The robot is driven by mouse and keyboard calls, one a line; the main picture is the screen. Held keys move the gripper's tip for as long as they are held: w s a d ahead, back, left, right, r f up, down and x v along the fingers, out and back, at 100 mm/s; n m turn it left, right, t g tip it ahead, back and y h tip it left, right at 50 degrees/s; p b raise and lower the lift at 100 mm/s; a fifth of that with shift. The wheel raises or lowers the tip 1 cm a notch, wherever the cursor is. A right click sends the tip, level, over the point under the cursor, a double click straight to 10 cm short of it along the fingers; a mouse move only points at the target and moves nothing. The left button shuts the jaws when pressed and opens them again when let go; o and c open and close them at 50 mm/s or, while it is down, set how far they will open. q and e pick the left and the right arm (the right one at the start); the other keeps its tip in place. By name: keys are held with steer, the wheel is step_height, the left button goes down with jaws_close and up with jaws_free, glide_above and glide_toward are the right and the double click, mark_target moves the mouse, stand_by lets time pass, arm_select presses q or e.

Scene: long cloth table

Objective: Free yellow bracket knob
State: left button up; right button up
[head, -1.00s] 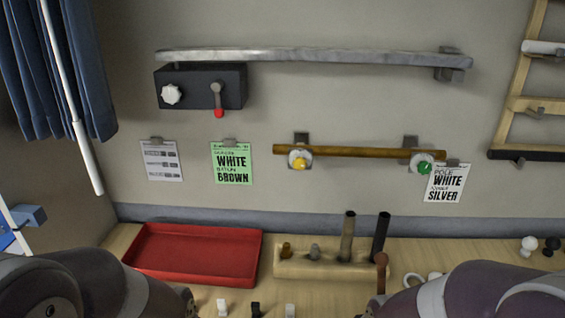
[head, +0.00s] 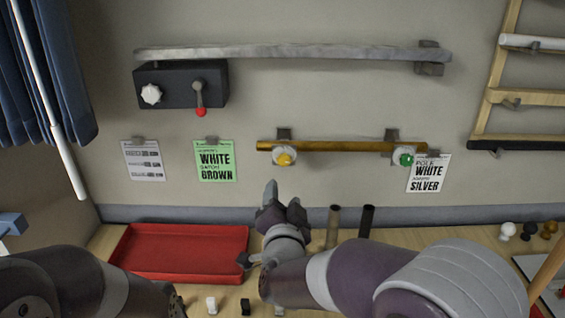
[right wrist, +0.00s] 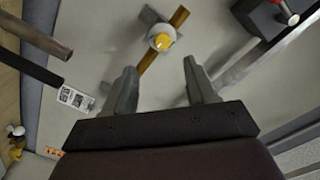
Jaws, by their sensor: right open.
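The yellow knob (head: 285,159) sits on the left bracket (head: 284,136) of a brown pole (head: 340,146) mounted on the wall. A green knob (head: 404,159) sits on the right bracket (head: 391,136). My right gripper (head: 284,194) is open and empty, below the yellow knob and apart from it. In the right wrist view the yellow knob (right wrist: 163,42) shows beyond the open fingers (right wrist: 160,80), near the upper middle. My left arm shows at the lower left of the head view, but its gripper is not in view.
A red tray (head: 180,252) lies on the table, left of my right gripper. Two upright tubes (head: 333,226) stand right of it. Above the pole are a metal rail (head: 300,52) and a dark box (head: 178,86) with a red-tipped lever. Paper signs (head: 214,160) hang beside the pole.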

mark_target(284, 162)
steer(key=w+p, duration=0.1)
steer(key=w, duration=0.3)
steer(key=w+p, duration=0.1)
steer(key=w, duration=0.2)
steer(key=w+p, duration=0.1)
steer(key=w, duration=0.3)
steer(key=shift+w+r+p, duration=0.3)
steer(key=shift+w, duration=0.55)
steer(key=shift+f, duration=0.1)
steer(key=shift+c, duration=0.3)
steer(key=c, duration=1)
